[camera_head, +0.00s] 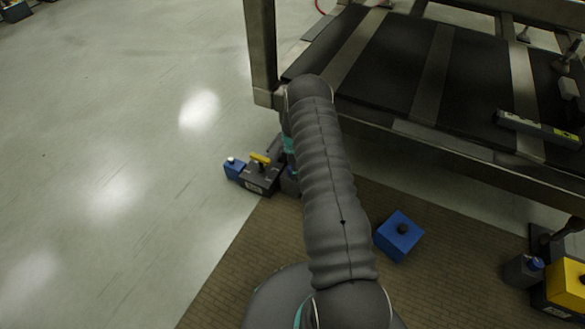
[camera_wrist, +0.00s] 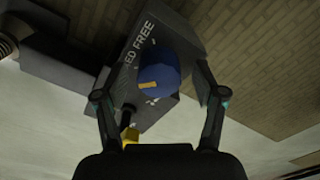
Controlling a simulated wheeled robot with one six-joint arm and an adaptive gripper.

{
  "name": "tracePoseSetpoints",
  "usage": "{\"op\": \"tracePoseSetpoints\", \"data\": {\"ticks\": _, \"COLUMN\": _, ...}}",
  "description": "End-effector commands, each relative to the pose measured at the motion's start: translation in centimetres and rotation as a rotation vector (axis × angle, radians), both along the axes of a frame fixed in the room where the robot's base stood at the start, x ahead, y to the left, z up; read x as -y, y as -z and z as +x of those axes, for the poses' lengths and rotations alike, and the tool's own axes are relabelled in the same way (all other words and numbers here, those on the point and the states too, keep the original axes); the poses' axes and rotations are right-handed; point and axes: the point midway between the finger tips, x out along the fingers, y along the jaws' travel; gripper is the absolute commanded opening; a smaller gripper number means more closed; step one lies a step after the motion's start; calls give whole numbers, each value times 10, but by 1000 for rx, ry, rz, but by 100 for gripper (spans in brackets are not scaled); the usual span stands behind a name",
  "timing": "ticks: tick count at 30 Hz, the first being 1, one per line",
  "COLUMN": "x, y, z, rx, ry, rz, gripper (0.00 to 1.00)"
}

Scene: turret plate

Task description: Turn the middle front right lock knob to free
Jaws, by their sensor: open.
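In the wrist view, a round blue knob (camera_wrist: 160,70) sits on the face of a dark grey lock box (camera_wrist: 178,38). The knob carries a short orange mark near its lower left edge. White lettering beside it reads "...ED FREE"; the first part is cut off, and I cannot tell which word the mark points to. My gripper (camera_wrist: 160,85) is open, with one finger on either side of the knob; contact is not visible. In the head view, my arm hides the gripper and this knob. A dark lock unit with a yellow handle (camera_head: 261,159) stands left of my arm.
A dark steel frame (camera_head: 262,50) with a black-topped deck stands above and right. A blue box (camera_head: 398,236) lies on the brown mat (camera_head: 215,285). Another lock unit with a yellow block (camera_head: 568,285) stands at far right.

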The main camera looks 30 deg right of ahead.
Motion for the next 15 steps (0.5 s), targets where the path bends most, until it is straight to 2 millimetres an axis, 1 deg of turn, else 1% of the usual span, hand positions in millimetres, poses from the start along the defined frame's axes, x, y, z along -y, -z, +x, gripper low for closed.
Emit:
{"op": "tracePoseSetpoints", "data": {"ticks": 8, "x": 0, "y": 1, "z": 0, "rx": 0, "ry": 0, "rz": 0, "gripper": 70}}
{"op": "tracePoseSetpoints", "data": {"ticks": 9, "x": 0, "y": 1, "z": 0, "rx": 0, "ry": 0, "rz": 0, "gripper": 60}}
{"op": "tracePoseSetpoints", "data": {"ticks": 11, "x": 0, "y": 1, "z": 0, "rx": 0, "ry": 0, "rz": 0, "gripper": 45}}
{"op": "tracePoseSetpoints", "data": {"ticks": 12, "x": 0, "y": 1, "z": 0, "rx": 0, "ry": 0, "rz": 0, "gripper": 35}}
{"op": "tracePoseSetpoints", "data": {"ticks": 14, "x": 0, "y": 1, "z": 0, "rx": 0, "ry": 0, "rz": 0, "gripper": 20}}
{"op": "tracePoseSetpoints", "data": {"ticks": 15, "x": 0, "y": 1, "z": 0, "rx": -1, "ry": 0, "rz": 0, "gripper": 10}}
